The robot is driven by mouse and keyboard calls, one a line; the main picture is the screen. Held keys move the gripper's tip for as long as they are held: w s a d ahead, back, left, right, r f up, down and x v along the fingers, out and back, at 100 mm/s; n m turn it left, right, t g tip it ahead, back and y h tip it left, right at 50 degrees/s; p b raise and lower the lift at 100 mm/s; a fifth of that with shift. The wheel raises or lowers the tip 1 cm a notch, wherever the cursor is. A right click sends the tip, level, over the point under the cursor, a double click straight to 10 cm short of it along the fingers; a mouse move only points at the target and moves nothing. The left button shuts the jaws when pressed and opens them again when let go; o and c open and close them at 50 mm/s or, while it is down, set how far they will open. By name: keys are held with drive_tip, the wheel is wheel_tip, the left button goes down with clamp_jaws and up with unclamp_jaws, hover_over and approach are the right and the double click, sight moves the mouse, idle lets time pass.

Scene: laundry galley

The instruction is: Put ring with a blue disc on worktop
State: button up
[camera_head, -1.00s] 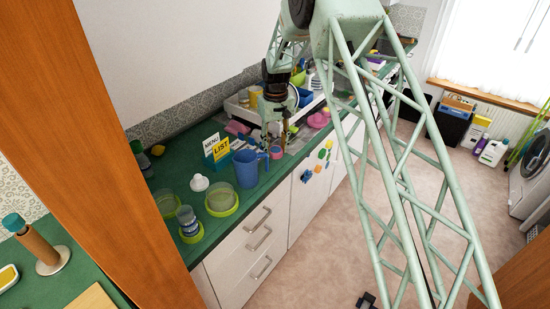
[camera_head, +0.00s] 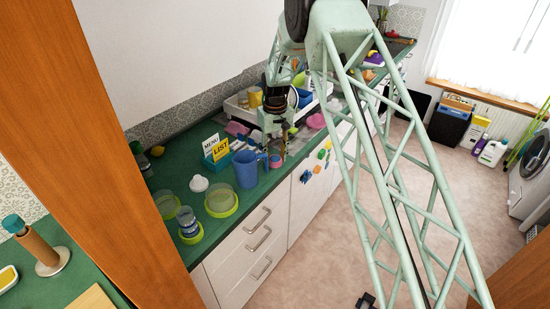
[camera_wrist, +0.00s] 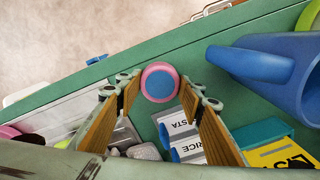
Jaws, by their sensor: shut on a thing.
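The ring with a blue disc (camera_wrist: 160,82) is a round pink ring with a blue centre, between my fingertips in the wrist view. My gripper (camera_head: 271,152) is shut on it, over the green worktop (camera_head: 213,239) just right of the blue mug (camera_head: 246,170). In the wrist view the fingers of my gripper (camera_wrist: 162,86) stand on both sides of the ring, near the worktop's front edge. I cannot tell whether the ring touches the worktop.
The mug also shows in the wrist view (camera_wrist: 285,70), close beside my gripper. Green-rimmed cups (camera_head: 221,200) stand at the near end. A white tray (camera_head: 236,108) with items lies behind my gripper.

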sight(275, 159)
drive_tip(key=shift+f, duration=0.15)
drive_tip(key=o, duration=1.1)
drive_tip(key=shift+c, duration=0.2)
wheel_tip(275, 159, up, 12)
idle(0.4)
drive_tip(key=shift+r, duration=0.2)
idle(0.7)
